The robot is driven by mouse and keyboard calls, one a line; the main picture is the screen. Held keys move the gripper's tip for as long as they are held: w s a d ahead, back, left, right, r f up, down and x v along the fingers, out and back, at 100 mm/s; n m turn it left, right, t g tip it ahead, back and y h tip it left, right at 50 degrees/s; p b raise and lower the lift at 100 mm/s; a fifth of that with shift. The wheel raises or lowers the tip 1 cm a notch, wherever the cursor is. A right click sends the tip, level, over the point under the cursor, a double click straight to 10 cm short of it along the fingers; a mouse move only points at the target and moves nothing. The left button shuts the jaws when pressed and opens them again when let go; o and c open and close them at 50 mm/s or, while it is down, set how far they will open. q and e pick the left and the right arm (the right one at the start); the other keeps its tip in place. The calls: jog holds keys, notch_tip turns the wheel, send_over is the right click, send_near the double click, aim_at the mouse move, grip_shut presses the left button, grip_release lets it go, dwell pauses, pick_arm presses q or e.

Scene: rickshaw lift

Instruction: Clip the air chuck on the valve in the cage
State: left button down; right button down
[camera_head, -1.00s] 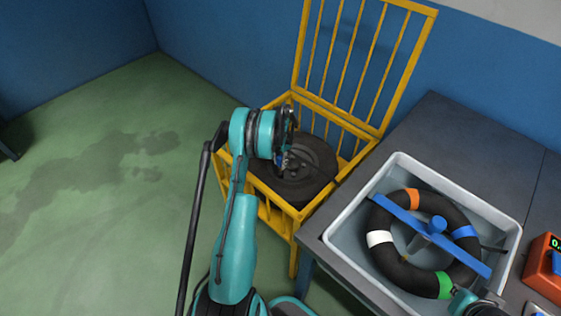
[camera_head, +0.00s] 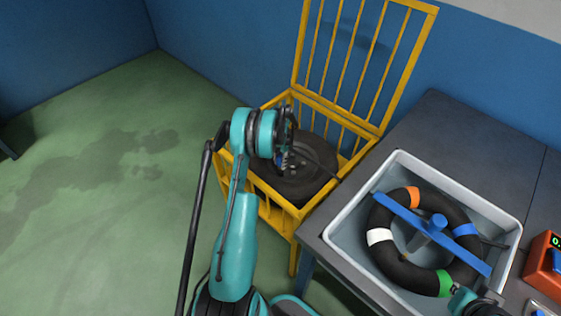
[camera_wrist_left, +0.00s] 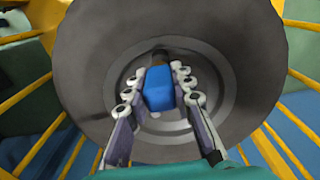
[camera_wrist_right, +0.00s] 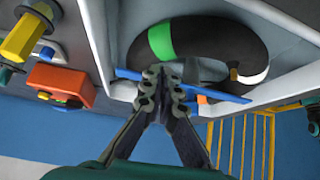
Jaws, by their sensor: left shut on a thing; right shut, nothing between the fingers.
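The yellow cage (camera_head: 283,218) stands open with a dark wheel and tyre (camera_head: 318,181) inside. My left gripper (camera_head: 284,160) is inside the cage, over the wheel. In the left wrist view it is shut on the blue air chuck (camera_wrist_left: 158,92), in front of the wheel's grey hub (camera_wrist_left: 220,98). A dark piece shows just beyond the chuck; I cannot tell whether it is the valve or part of the chuck. The valve is not clearly visible. My right gripper (camera_wrist_right: 165,76) is shut and empty near the grey tub.
The grey tub (camera_head: 340,222) on the dark bench (camera_head: 390,130) holds a black ring with coloured bands (camera_head: 386,255) and a blue bar (camera_head: 398,214). A red-orange device (camera_head: 543,270) stands right of the tub. The cage's raised lid (camera_head: 300,50) leans near the blue wall. Green floor is clear at left.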

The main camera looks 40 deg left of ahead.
pick_arm(q)
jog(key=shift+f, duration=0.25)
jog(key=c, duration=1)
grip_release()
jog(key=shift+r+p, duration=1.7)
jog(key=shift+r, duration=1.85)
